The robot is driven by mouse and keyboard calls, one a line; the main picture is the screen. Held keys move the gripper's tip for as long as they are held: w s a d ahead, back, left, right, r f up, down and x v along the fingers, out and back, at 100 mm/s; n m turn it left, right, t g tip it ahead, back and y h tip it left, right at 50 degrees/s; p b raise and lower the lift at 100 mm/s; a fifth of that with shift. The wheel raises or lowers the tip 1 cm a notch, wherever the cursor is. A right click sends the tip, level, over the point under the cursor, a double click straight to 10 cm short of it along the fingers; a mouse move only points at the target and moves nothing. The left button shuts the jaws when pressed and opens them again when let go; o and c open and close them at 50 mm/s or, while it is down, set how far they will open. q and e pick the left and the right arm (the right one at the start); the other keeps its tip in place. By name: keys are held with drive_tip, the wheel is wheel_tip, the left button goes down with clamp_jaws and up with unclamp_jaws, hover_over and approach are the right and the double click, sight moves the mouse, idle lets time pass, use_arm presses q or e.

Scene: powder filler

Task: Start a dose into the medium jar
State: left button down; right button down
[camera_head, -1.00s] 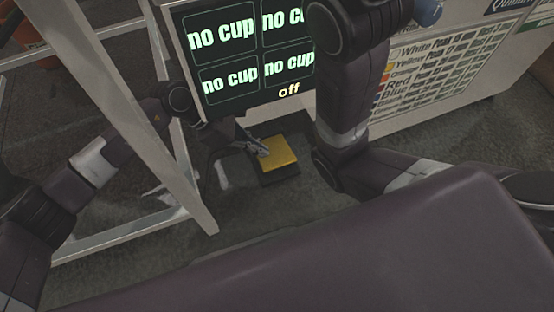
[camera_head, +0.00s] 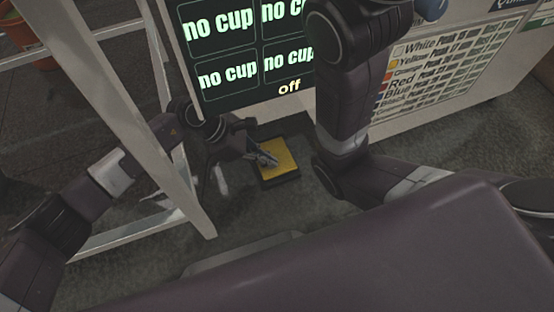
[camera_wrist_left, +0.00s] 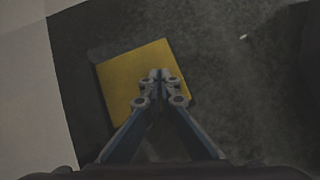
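A yellow pedal (camera_head: 284,160) on a dark base sits on the floor below the machine's display (camera_head: 245,50). It also shows in the left wrist view (camera_wrist_left: 118,82). The display reads "no cup" in each of its panels, with "off" below. My left gripper (camera_head: 274,163) is at the pedal, its fingertips over the yellow plate. In the left wrist view the left gripper (camera_wrist_left: 157,76) has its fingertips together with nothing between them. I cannot tell whether the fingertips touch the plate. The medium jar is not in view.
A pale metal frame (camera_head: 150,140) stands at the left, close to my left arm. A white panel with a color list (camera_head: 440,65) is at the right. An orange pot (camera_head: 22,35) is at the top left. Open grey floor lies around the pedal.

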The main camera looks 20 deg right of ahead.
use_arm(q)
drive_tip(key=shift+w+a+r+p, duration=0.15)
drive_tip(key=shift+a, duration=0.35)
drive_tip(key=shift+w+a+r+p, duration=0.1)
drive_tip(key=shift+w+a+r, duration=0.1)
drive_tip(key=shift+a, duration=0.35)
drive_tip(key=shift+w+a+r+p, duration=0.15)
drive_tip(key=shift+a, duration=0.35)
drive_tip(key=v, duration=1.2)
